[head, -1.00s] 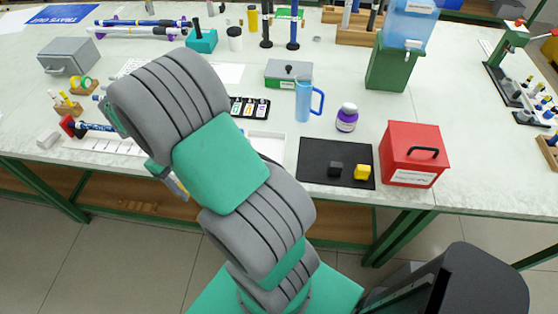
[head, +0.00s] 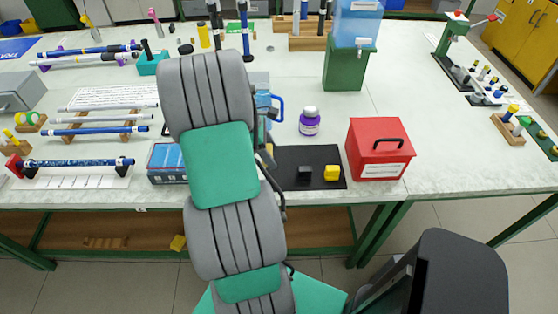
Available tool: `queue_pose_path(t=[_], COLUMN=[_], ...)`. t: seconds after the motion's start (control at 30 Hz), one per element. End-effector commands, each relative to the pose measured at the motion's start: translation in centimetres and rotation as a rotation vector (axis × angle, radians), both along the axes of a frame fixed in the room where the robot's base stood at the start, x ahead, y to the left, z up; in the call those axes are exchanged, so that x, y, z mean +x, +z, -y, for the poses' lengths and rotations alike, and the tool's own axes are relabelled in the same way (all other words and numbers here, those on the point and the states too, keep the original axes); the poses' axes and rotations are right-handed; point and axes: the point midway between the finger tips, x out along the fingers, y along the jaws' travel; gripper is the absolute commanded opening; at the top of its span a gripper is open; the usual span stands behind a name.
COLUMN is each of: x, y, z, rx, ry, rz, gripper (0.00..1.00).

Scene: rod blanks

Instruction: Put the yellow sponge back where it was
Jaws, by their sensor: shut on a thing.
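My gripper (head: 266,154) is mostly hidden behind my own arm; only a small grey and tan part shows at the arm's right edge, left of the black mat (head: 292,157). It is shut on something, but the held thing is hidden. A yellow cube (head: 331,173) sits on the mat beside a black cube (head: 305,172).
A red box (head: 378,150) stands right of the mat, and a purple-labelled jar (head: 309,122) behind it. A blue pitcher (head: 267,105) is partly covered by my arm. Rods on racks (head: 100,131) fill the left. The tabletop (head: 440,150) right of the red box is clear.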

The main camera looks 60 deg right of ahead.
Motion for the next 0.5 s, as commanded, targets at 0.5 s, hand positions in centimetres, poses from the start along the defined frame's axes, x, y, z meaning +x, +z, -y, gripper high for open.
queue_pose_path(t=[0.5], x=[-1.6], y=[-7.3], z=[3.1], rx=[0.002], ry=[0.001], rz=[-0.001], gripper=[0.31])
